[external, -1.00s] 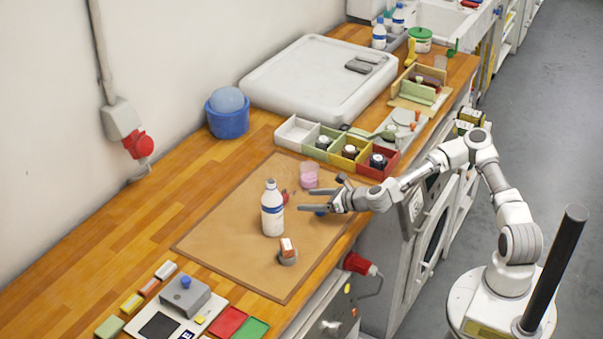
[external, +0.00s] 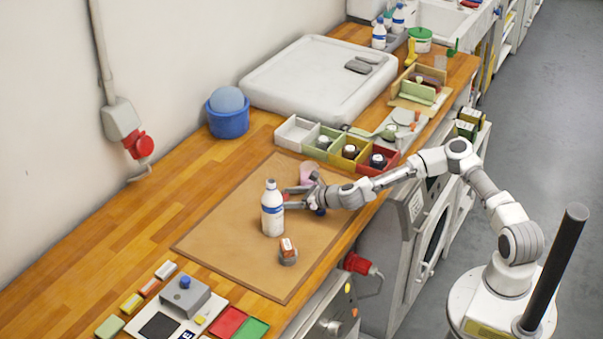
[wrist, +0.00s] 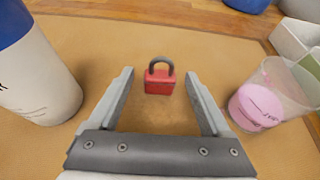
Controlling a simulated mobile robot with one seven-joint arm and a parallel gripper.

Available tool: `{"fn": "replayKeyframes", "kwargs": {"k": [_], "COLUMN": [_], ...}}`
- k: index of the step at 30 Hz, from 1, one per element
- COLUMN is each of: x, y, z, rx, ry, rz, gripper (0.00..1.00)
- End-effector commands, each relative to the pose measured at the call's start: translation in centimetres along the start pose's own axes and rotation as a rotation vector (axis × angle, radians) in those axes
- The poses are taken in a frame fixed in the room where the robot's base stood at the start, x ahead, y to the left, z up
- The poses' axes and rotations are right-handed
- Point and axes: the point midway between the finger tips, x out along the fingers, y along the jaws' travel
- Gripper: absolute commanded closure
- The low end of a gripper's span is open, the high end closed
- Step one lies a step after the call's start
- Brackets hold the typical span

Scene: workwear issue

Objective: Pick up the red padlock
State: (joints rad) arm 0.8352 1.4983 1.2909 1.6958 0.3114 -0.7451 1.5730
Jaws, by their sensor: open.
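The red padlock (wrist: 160,82) stands on the brown mat with its dark shackle up, in the wrist view. It lies ahead, between the lines of my two fingers, near the level of the fingertips. My gripper (wrist: 159,75) is open and empty, with a finger on each side. In the external view my gripper (external: 292,198) is low over the mat (external: 225,240), just right of the white bottle, and largely hides the padlock.
The white and blue bottle (wrist: 38,75) stands close left of my gripper, and a clear cup with pink contents (wrist: 262,100) close right. Coloured bins (external: 346,147) stand behind. The mat's left part is clear.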

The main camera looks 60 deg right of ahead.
Motion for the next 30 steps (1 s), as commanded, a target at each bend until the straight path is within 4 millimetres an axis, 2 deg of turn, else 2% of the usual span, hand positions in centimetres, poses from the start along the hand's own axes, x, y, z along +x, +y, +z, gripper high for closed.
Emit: {"fn": "replayKeyframes", "kwargs": {"k": [5,18,30], "x": [-0.02,-0.04,-0.15], "y": [-0.01,-0.03,-0.04], "z": [-0.02,-0.01,0.32], "rx": [0.0,0.0,-0.001], "ry": [0.0,0.0,-0.001], "rz": [0.0,-0.001,-0.001], "gripper": [0.19,0.98,1.0]}}
